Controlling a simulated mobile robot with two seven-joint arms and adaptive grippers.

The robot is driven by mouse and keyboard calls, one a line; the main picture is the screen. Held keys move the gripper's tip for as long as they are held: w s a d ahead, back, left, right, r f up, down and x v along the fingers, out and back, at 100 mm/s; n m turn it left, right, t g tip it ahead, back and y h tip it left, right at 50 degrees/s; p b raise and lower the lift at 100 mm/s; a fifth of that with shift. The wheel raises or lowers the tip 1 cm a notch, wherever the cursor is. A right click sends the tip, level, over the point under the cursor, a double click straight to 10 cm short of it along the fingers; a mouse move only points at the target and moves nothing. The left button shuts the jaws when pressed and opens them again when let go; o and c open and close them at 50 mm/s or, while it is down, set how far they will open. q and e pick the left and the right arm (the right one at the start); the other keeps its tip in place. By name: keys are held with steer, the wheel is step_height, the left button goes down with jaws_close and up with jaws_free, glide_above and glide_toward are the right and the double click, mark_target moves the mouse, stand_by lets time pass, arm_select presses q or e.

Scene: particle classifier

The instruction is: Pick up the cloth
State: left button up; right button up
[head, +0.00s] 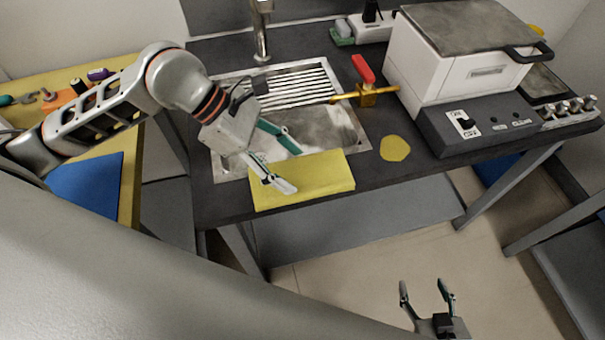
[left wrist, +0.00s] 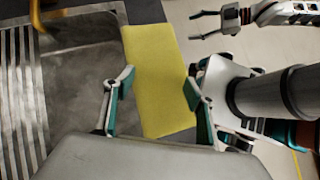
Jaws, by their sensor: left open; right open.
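The cloth (head: 325,172) is a yellow rectangle lying along the front edge of the dark counter, by the front rim of the sink. My left gripper (head: 291,168) is open over its left part. In the left wrist view the cloth (left wrist: 152,60) shows between and beyond the two spread fingers of my left gripper (left wrist: 158,84); I cannot tell if they touch it. My right gripper (head: 427,290) is open and empty, low over the floor in front of the counter; it also shows in the left wrist view (left wrist: 212,24).
The metal sink (head: 345,112) with a tap (head: 260,30) lies behind the cloth. A red-handled brass valve (head: 366,85) stands right of the sink. A yellow round patch (head: 395,148) and a white machine (head: 460,70) are further right. A yellow table (head: 130,190) stands left.

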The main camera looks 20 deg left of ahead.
arm_select(q)
steer(key=shift+w+d+f, duration=0.1)
steer(key=shift+d+f, duration=0.3)
steer(key=shift+f, duration=0.05)
arm_select(e)
steer(key=shift+w+d, duration=0.1)
steer(key=shift+w, duration=0.2)
steer(key=shift+s+f, duration=0.1)
arm_select(q)
steer(key=shift+d+f, duration=0.15)
steer(key=shift+f, duration=0.05)
steer(key=shift+c, duration=0.3)
arm_select(e)
steer(key=shift+s+f, duration=0.1)
arm_select(q)
jaws_close()
